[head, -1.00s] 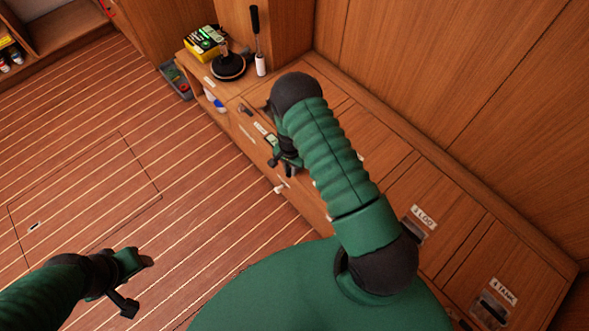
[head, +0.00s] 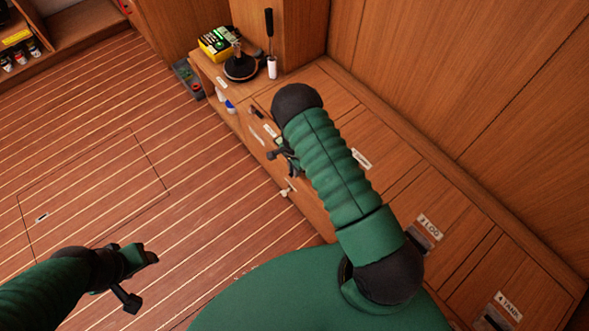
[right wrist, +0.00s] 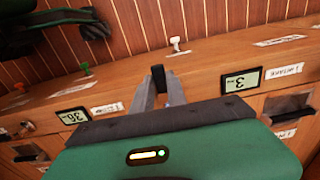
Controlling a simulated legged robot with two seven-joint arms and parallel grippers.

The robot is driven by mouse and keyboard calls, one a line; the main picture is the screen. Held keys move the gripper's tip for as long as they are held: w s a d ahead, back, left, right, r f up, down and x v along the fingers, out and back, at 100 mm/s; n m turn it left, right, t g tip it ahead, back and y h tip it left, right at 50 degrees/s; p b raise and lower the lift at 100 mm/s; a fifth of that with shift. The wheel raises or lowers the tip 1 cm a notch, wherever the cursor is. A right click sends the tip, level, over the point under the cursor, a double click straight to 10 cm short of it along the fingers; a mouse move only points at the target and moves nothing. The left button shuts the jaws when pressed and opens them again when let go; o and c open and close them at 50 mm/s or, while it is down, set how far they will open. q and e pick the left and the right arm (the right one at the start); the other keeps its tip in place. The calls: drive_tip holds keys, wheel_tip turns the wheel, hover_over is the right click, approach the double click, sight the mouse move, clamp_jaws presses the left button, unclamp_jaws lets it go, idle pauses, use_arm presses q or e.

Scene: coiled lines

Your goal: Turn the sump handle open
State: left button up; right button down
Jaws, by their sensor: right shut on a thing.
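In the right wrist view, my right gripper (right wrist: 159,88) is shut on a small black handle (right wrist: 158,74) at the edge of the wooden bench (right wrist: 205,66). In the head view this gripper (head: 281,158) is at the bench front, partly hidden by my arm. A white T-shaped handle (right wrist: 178,44) stands just beyond it, apart from the fingers. A green handle (right wrist: 85,68) is farther left. I cannot read which label marks the held handle as the sump. My left gripper (head: 137,277) hangs over the floor, touching nothing; its jaw gap is unclear.
Displays reading 3 (right wrist: 241,83) and 36 (right wrist: 72,118) flank the right gripper. A black plunger-like object (head: 241,67), a yellow box (head: 215,43) and a black-handled tool (head: 270,45) stand at the bench's far end.

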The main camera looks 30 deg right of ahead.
drive_tip(key=shift+s+a+f, duration=0.1)
drive_tip(key=shift+a+f, duration=0.05)
drive_tip(key=shift+a, duration=0.05)
drive_tip(key=c, duration=1.7)
unclamp_jaws()
drive_tip(key=o, duration=0.4)
drive_tip(key=shift+d, duration=0.15)
wheel_tip(320, 180, up, 17)
drive_tip(key=p, duration=0.4)
drive_tip(key=shift+w+f, duration=0.1)
drive_tip(key=shift+w, duration=0.1)
